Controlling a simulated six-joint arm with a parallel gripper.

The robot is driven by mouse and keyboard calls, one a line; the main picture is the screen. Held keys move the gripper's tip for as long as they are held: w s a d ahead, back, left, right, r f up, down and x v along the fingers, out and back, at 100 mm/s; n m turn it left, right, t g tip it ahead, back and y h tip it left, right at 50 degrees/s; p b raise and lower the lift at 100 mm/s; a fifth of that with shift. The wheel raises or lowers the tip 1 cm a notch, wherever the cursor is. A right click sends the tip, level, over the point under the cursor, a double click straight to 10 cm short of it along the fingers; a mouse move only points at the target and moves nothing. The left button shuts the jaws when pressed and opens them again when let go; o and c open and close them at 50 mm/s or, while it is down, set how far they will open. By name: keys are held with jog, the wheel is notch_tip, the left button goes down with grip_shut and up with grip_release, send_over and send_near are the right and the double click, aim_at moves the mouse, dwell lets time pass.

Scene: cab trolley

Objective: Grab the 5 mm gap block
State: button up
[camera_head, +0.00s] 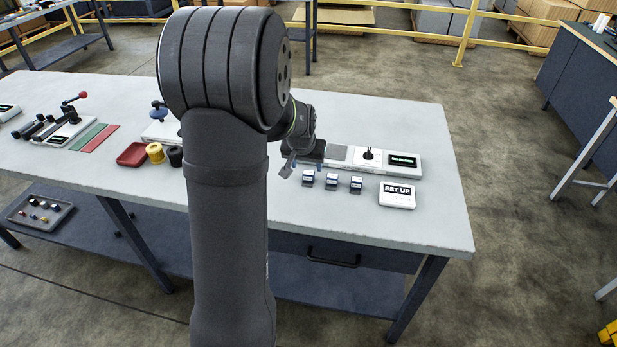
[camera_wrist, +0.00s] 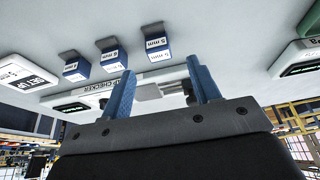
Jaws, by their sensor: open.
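Three small blue gap blocks with white labels stand in a row on the table. In the wrist view the 5 mm gap block (camera_wrist: 156,46) is the rightmost, its label readable. The middle block (camera_wrist: 112,57) and the left block (camera_wrist: 76,69) have labels too small to read surely. In the head view the 5 mm block (camera_head: 308,177) is the leftmost, farthest from the SET UP card. My gripper (camera_wrist: 163,90) is open, with nothing between its blue fingers. In the head view my gripper (camera_head: 287,168) is just left of the 5 mm block, apart from it and partly hidden.
A gap checker (camera_head: 397,173) with a dark display lies behind the blocks. The SET UP card (camera_head: 397,195) stands to their right. A red tray (camera_head: 134,155), yellow and black cylinders and a lever fixture (camera_head: 65,128) are left. The table front (camera_head: 330,220) is clear.

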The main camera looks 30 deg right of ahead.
aim_at(309, 173)
jog(key=shift+x, duration=2.6)
jog(key=shift+d, duration=0.1)
jog(key=c, duration=1.1)
